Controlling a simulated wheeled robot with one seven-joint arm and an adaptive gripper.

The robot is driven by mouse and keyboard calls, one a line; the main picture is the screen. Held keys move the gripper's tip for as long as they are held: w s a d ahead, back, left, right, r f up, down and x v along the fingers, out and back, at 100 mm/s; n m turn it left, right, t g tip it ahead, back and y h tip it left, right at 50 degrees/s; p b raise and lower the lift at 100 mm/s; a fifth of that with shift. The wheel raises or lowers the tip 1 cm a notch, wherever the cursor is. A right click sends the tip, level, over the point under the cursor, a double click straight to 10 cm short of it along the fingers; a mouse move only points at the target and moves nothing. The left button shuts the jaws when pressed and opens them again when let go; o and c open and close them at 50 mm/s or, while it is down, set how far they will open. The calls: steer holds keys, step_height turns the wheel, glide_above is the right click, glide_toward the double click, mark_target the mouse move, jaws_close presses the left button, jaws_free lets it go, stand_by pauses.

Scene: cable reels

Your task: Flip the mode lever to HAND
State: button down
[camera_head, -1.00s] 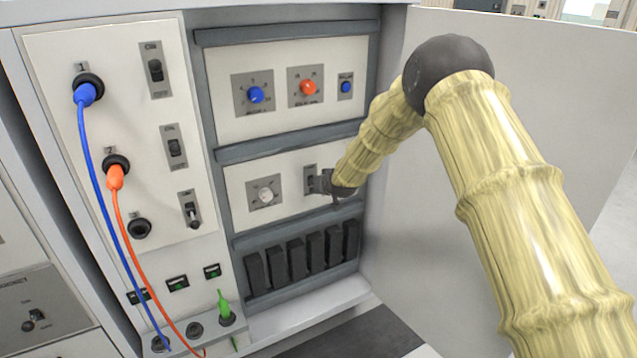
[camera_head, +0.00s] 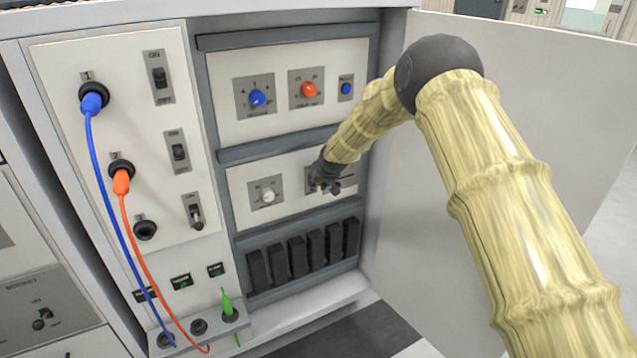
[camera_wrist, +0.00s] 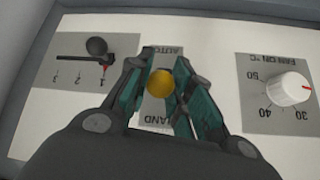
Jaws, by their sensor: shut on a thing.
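The mode lever has a round yellow knob (camera_wrist: 159,84), seen in the wrist view in front of a grey plate (camera_wrist: 163,51). The plate is marked AUTO at its top edge and HAND at its lower edge in that view. My gripper (camera_wrist: 160,80) has its teal fingers on both sides of the knob and is shut on it. The knob stands about mid-plate in the picture; its stem is hidden. In the head view my gripper (camera_head: 322,184) is at the lower white panel and covers most of the lever.
In the wrist view a white FAN ON dial (camera_wrist: 288,89) is to the right and a slider with a dark knob (camera_wrist: 96,46) to the left. In the head view black blocks (camera_head: 297,257) stand below the panel, and an open door (camera_head: 440,190) is to the right.

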steer(key=shift+w+r, duration=0.15)
steer(key=shift+r, duration=0.05)
steer(key=c, duration=1.4)
jaws_free()
steer(key=shift+c, duration=0.2)
steer(key=shift+o, duration=1)
steer(key=shift+f, duration=0.1)
steer(key=v, duration=1.2)
steer(key=shift+d+f, duration=0.1)
